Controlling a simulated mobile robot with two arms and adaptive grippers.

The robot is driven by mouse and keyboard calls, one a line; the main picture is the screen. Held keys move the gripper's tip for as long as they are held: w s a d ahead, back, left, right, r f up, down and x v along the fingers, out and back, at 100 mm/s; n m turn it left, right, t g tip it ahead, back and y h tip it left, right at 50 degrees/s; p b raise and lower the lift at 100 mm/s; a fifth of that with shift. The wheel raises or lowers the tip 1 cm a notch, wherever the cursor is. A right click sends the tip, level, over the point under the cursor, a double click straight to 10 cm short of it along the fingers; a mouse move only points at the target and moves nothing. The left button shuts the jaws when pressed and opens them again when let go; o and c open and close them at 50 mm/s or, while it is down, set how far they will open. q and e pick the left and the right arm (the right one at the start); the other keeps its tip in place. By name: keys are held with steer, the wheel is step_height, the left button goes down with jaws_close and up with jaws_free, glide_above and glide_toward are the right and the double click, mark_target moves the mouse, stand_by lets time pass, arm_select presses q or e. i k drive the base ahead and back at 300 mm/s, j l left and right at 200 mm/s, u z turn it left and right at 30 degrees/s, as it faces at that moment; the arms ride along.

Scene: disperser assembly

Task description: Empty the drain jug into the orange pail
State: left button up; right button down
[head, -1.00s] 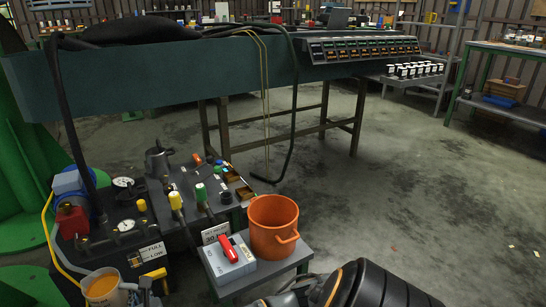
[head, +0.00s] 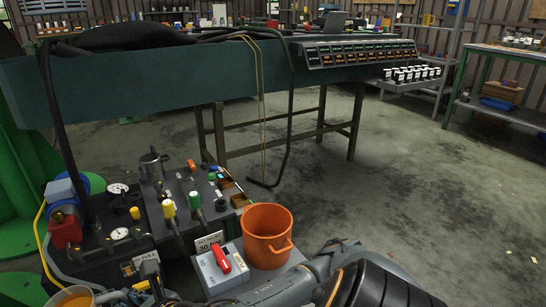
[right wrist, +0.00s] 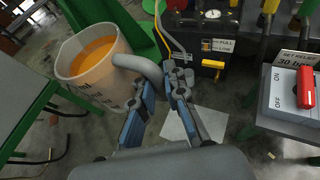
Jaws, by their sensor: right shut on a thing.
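The drain jug (head: 88,290) is a pale cup-like vessel with orange liquid in it, cut off at the lower left of the head view. In the right wrist view the jug (right wrist: 112,82) shows whole, with printed marks on its side. My right gripper (right wrist: 172,72) is shut on its curved grey handle; in the head view the gripper (head: 146,284) is partly cut off. The orange pail (head: 266,236) stands upright to the right of the jug. Its inside looks empty, though its bottom is hidden. My left gripper is not in view.
A grey switch box (head: 216,268) with a red lever stands just left of the pail. Behind the jug is a dark unit (head: 130,225) with gauges, coloured knobs and a FULL/LOW sign. Open concrete floor (head: 400,200) lies to the right.

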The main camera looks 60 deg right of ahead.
mark_target(267, 227)
steer(key=l+z, duration=0.25)
steer(key=l, duration=1.45)
steer(key=l+z, duration=0.25)
steer(key=l, duration=1.45)
